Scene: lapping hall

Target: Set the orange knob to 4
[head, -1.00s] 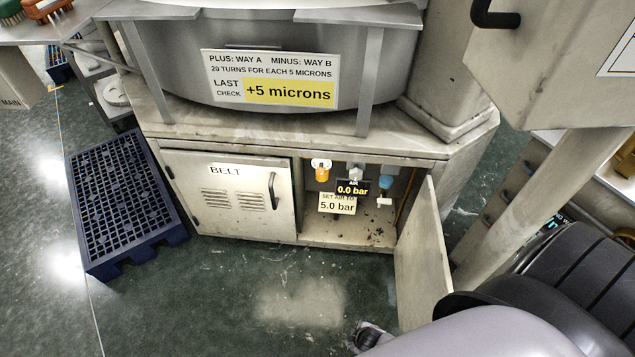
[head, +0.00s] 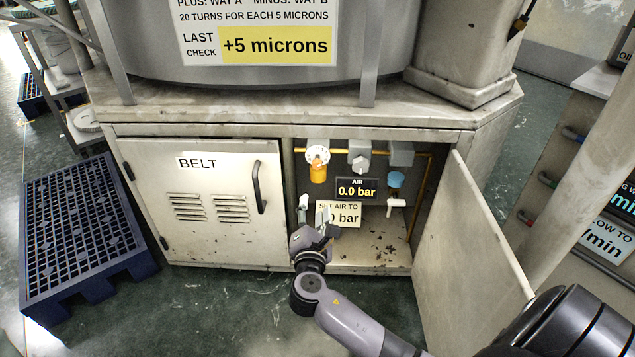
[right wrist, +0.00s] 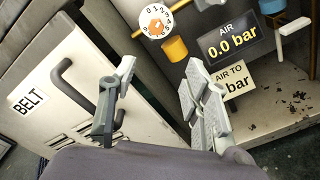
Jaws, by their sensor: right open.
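The orange knob (right wrist: 156,22) sits at the middle of a white numbered dial (head: 317,153) inside the open cabinet bay. In the right wrist view the numbers 0, 1, 2 and 3 show around its top and right; the pointer setting is too small to tell. An orange cylinder (head: 318,173) hangs just below the dial. My right gripper (head: 314,207) is open and empty, below and in front of the knob, apart from it. In the right wrist view its fingers (right wrist: 160,78) stand spread below the dial. My left gripper is out of view.
The display (head: 357,189) reads 0.0 bar. A sign (head: 338,207) below it is partly covered by my gripper. The BELT door (head: 205,215) is shut; the right door (head: 470,255) stands open. A grey valve (head: 359,155) and a blue-topped part (head: 395,180) are right of the dial.

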